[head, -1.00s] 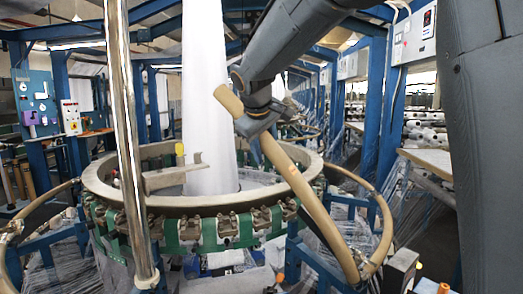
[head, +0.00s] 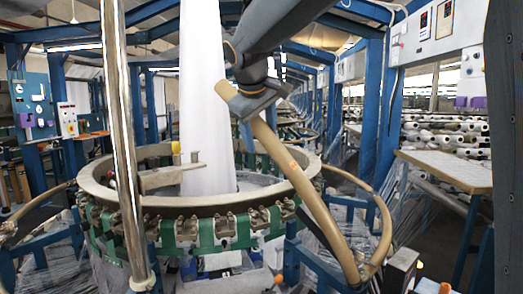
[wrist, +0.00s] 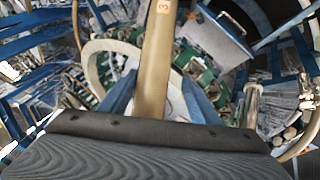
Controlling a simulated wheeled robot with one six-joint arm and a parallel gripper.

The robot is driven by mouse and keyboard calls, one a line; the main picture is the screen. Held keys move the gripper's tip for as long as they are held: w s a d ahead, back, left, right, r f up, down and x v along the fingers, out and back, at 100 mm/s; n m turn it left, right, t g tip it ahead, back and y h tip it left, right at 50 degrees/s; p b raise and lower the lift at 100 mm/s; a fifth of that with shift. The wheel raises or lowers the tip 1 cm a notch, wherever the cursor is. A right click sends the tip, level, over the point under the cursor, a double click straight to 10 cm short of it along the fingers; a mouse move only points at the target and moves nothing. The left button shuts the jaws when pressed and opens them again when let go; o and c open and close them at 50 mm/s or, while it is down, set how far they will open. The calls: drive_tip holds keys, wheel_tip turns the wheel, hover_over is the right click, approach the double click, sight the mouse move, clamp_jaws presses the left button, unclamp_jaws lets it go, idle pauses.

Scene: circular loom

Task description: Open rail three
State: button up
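Rail three is a long tan bar (head: 302,184) with an orange "3" printed on it, which shows in the wrist view (wrist: 163,10). It runs aslant across the right front of the loom, from a free upper end down to the frame at lower right. My gripper (head: 247,108) is at the rail near its upper end. In the wrist view my blue fingers lie on both sides of the rail, which passes between them. The dark palm hides part of the rail, and I cannot tell whether both fingers press on it.
The loom's round ring (head: 118,203) with green clamps stands behind the rail, around a tall white fabric tube (head: 207,110). A shiny upright pole (head: 122,150) is at front left. A curved tan rail (head: 386,225) stands at right. A table (head: 450,168) and blue posts stand further right.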

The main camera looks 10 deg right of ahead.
drive_tip(key=shift+b+v, duration=0.35)
drive_tip(key=shift+v, duration=1.05)
drive_tip(key=shift+r, duration=0.15)
drive_tip(key=p+v, duration=0.3)
drive_tip(key=v, duration=0.5)
drive_tip(key=shift+s+r, duration=0.25)
drive_tip(key=shift+r, duration=0.05)
